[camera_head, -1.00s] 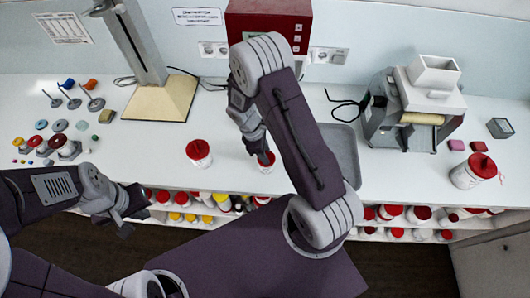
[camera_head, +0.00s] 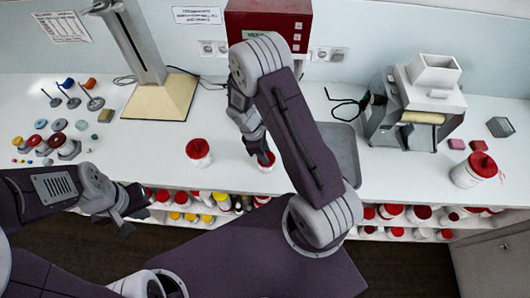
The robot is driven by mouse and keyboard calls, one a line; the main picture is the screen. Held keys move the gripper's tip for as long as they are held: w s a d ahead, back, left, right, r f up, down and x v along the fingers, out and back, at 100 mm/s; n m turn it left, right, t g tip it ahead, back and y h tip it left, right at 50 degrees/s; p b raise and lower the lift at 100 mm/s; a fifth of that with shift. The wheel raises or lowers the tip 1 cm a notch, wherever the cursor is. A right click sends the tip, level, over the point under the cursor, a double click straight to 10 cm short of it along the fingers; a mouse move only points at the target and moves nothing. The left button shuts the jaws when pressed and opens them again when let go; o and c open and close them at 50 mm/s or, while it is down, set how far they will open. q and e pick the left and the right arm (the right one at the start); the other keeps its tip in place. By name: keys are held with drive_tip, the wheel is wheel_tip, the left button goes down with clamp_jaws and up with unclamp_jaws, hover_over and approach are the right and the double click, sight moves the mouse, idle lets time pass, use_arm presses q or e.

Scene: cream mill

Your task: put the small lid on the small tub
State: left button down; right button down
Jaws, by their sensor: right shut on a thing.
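The small tub (camera_head: 266,168) is white and stands upright on the counter near its front edge, under my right gripper. The small red lid (camera_head: 268,160) is at the tub's top, between the fingertips of my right gripper (camera_head: 264,153). The gripper is shut on the lid and partly hides it. I cannot tell whether the lid is fully seated. My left gripper (camera_head: 126,211) hangs in front of the counter at the left, away from the tub. Its fingers are too small and dark to tell whether they are open.
A larger red-lidded tub (camera_head: 199,153) stands left of the small tub. A grey tray (camera_head: 345,150) lies behind my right arm. A mill (camera_head: 413,100) and another red-lidded tub (camera_head: 474,170) stand at the right. Shelves below the counter hold many containers.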

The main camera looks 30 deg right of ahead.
drive_tip(key=c, duration=0.9)
unclamp_jaws()
drive_tip(key=o, duration=0.5)
drive_tip(key=shift+r, duration=0.1)
wheel_tip(320, 180, up, 4)
drive_tip(key=p, duration=0.4)
drive_tip(key=shift+r, duration=0.25)
drive_tip(key=shift+f, duration=0.1)
